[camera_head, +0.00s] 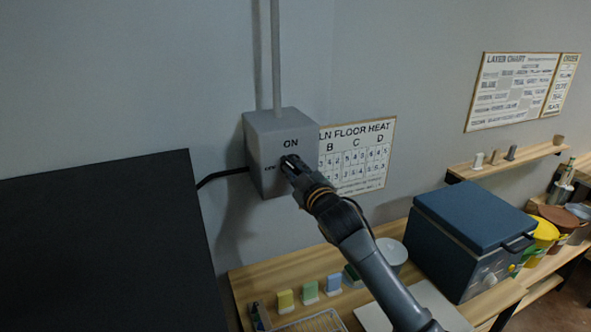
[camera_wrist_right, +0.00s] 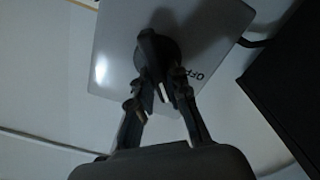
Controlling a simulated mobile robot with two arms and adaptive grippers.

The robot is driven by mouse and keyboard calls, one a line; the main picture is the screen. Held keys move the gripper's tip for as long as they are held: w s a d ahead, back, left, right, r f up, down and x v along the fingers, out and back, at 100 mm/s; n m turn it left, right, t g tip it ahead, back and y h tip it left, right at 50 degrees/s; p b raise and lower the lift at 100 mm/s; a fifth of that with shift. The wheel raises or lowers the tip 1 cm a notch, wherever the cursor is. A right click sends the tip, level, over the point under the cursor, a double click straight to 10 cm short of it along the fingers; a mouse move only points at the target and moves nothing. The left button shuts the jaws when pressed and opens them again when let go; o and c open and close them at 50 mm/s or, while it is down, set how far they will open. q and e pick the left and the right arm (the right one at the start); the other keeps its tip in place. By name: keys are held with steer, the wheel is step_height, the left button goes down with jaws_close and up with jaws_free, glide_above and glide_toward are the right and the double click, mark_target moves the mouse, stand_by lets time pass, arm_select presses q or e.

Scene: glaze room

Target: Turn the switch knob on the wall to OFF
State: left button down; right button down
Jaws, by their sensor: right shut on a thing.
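The switch box (camera_head: 268,140) is a grey box on the wall with a pipe running up from its top. The word ON is printed at the top of its front, and a partly hidden label is at the left. The dark knob (camera_wrist_right: 152,52) shows on the box face in the wrist view, with OFF printed to its right. My right gripper (camera_head: 291,163) reaches the box front from the lower right and covers most of the knob in the head view. In the wrist view its fingers (camera_wrist_right: 157,88) are closed around the knob's grip. I cannot tell exactly where the knob points. My left gripper is not in view.
A large black panel (camera_head: 100,240) stands at the left. A black cable (camera_head: 222,174) leaves the box's left side. Below are a wooden bench (camera_head: 250,284), small coloured blocks (camera_head: 310,291), a white bucket (camera_head: 391,254) and a blue-lidded kiln-like box (camera_head: 470,220). A chart hangs right of the box.

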steer(key=n, duration=0.6)
steer(key=shift+a+f+p, duration=0.1)
steer(key=shift+f+p, duration=0.15)
steer(key=shift+p, duration=0.1)
steer(key=shift+f+n, duration=0.2)
steer(key=shift+n, duration=1.7)
steer(key=c, duration=1.3)
jaws_free()
steer(key=shift+s, duration=0.1)
steer(key=v, duration=1.2)
steer(key=shift+f, duration=0.1)
